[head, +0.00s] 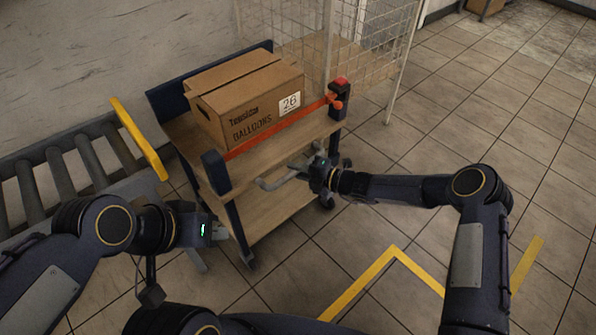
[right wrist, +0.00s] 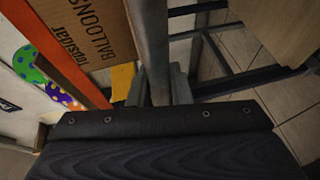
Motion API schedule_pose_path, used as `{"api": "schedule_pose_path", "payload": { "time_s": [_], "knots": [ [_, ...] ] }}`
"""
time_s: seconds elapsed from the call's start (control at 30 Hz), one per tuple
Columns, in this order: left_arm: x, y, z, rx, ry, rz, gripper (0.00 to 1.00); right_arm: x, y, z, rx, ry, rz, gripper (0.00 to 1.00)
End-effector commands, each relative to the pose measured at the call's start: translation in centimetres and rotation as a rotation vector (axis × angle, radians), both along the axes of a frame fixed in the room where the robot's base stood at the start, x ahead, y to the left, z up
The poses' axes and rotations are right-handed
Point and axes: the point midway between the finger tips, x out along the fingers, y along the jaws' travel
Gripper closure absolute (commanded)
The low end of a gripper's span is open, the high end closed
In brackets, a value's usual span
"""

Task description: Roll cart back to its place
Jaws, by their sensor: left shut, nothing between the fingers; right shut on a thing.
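The cart (head: 262,205) has wooden shelves and a dark blue frame, and stands left of the middle in the head view. A brown cardboard box (head: 245,97) marked "BALLOONS" and "26" sits on its top shelf behind a red strap (head: 275,133). My left gripper (head: 220,231) is shut and empty, left of the cart's near lower shelf. Whether it touches the cart is unclear.
A roller conveyor (head: 62,172) with a yellow end bar (head: 138,138) stands close on the cart's left. A wire mesh cage (head: 370,35) stands behind it. Yellow tape (head: 370,280) marks the floor in front. The tiled floor on the right is clear.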

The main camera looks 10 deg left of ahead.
Motion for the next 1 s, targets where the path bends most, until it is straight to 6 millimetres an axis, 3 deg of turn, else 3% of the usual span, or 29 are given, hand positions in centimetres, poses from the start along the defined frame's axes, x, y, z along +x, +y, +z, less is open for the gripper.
{"api": "schedule_pose_path", "payload": {
  "time_s": [0.37,0.4,0.57,0.87,1.0],
  "knots": [
    [0.0,0.0,0.0,0.000,0.000,0.000,1.00,0.3,0.2,0.1,0.000,-0.002,-0.006,1.00],
    [0.0,0.0,0.0,0.000,0.000,0.000,1.00,0.3,0.2,0.1,0.000,-0.002,-0.006,0.79],
    [0.0,0.0,0.0,0.000,0.000,0.000,1.00,0.2,0.2,0.1,0.000,-0.002,-0.005,0.60],
    [0.0,0.0,0.1,0.000,0.000,0.000,1.00,0.1,-0.1,0.2,-0.001,-0.002,-0.004,0.60],
    [0.0,0.0,0.5,0.000,0.000,0.000,1.00,-0.2,-1.7,0.5,-0.001,-0.001,-0.005,0.60]
  ]
}}
